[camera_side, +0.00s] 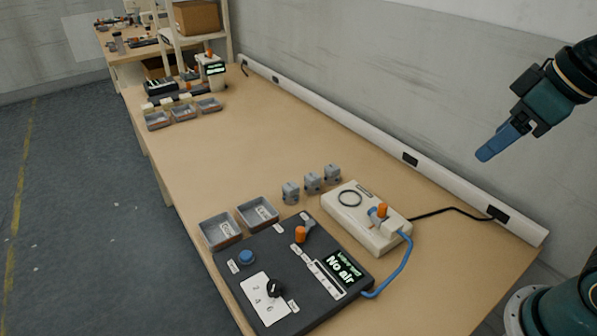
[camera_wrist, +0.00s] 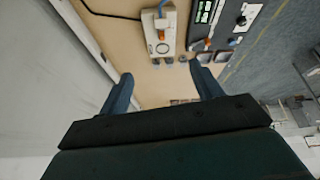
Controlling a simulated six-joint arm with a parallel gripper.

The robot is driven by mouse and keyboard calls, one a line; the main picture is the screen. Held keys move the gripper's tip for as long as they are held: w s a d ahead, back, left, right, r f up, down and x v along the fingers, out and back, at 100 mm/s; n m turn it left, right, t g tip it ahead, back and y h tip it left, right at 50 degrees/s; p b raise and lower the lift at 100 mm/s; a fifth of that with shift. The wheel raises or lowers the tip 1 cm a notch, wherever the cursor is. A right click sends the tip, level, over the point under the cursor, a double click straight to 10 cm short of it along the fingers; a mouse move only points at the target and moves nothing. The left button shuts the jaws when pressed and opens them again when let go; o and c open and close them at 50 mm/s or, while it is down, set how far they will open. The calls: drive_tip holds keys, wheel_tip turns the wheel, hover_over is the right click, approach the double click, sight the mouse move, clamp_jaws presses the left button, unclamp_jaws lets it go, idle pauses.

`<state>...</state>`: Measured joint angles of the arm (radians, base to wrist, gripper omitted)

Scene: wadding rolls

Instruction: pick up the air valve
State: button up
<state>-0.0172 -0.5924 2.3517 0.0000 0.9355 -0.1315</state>
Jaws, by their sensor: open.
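An orange-capped fitting (camera_side: 382,210) with a blue hose stands on a white box (camera_side: 346,218); it may be the air valve. Another orange-capped part (camera_side: 300,235) stands on the black panel (camera_side: 235,274), and I cannot tell for sure which is the valve. The white box also shows in the wrist view (camera_wrist: 152,46), with the fitting's orange cap (camera_wrist: 162,34). My gripper (camera_side: 486,155) is high above the table's right back side, apart from everything. In the wrist view my gripper (camera_wrist: 164,86) has its two blue fingers wide apart with nothing between them.
Several grey parts (camera_side: 312,183) stand behind the panel. Two grey trays (camera_side: 220,232) sit at its left. The panel's screen (camera_side: 341,268) reads "No air". A blue hose (camera_side: 404,262) loops at the right. A white rail (camera_side: 350,125) runs along the wall. The table's middle (camera_side: 225,145) is clear.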

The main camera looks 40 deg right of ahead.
drive_tip(key=w+a+r+n+g, duration=0.1)
drive_tip(key=w+n, duration=0.1)
drive_tip(key=w, duration=0.4)
drive_tip(key=w+a+r+n, duration=0.1)
drive_tip(key=w+r+n, duration=0.1)
drive_tip(key=w, duration=0.4)
drive_tip(key=n+g, duration=0.4)
drive_tip(key=n, duration=0.9)
hover_over(291, 185)
wheel_tip(291, 185, down, 22)
drive_tip(key=r, duration=0.1)
drive_tip(key=shift+a+f, duration=0.15)
drive_tip(key=shift+f, duration=4.4)
drive_tip(key=shift+f, duration=0.1)
drive_tip(key=shift+f, duration=2.5)
drive_tip(key=shift+c, duration=0.3)
